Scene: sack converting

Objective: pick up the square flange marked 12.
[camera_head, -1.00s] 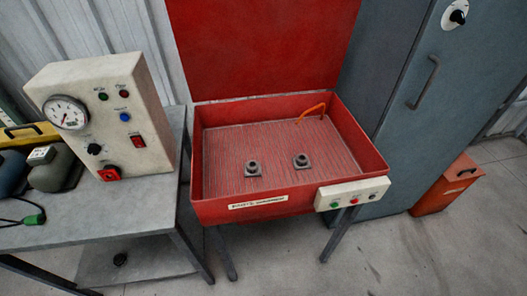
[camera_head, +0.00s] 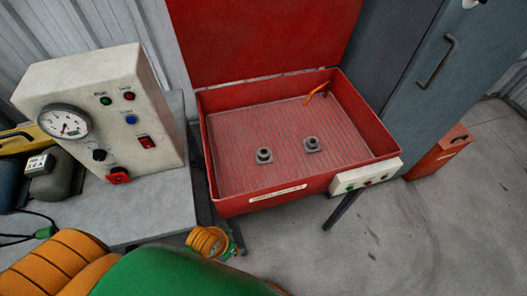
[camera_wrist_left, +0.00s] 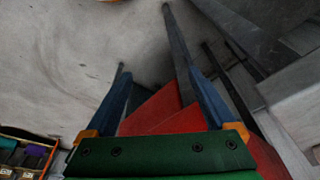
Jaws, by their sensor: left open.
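Two small grey square flanges with round raised hubs lie apart on the ribbed floor of the red parts-washer basin (camera_head: 290,202). One is the left flange (camera_head: 264,156); the other is the right flange (camera_head: 311,145). No number is legible on either. My left arm enters at the bottom left of the head view, and its gripper cannot be made out there. In the left wrist view my left gripper (camera_wrist_left: 155,70) has its blue fingers spread, with nothing between them. Red surfaces and dark legs lie beyond the fingers; no flange shows there. My right gripper is not in view.
The red lid (camera_head: 260,40) stands open behind the basin. A control box (camera_head: 362,177) sits at its front right. A gauge panel (camera_head: 100,110) stands on a grey table (camera_head: 150,212) at left. A grey cabinet (camera_head: 425,80) and red bin (camera_head: 438,155) are at right.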

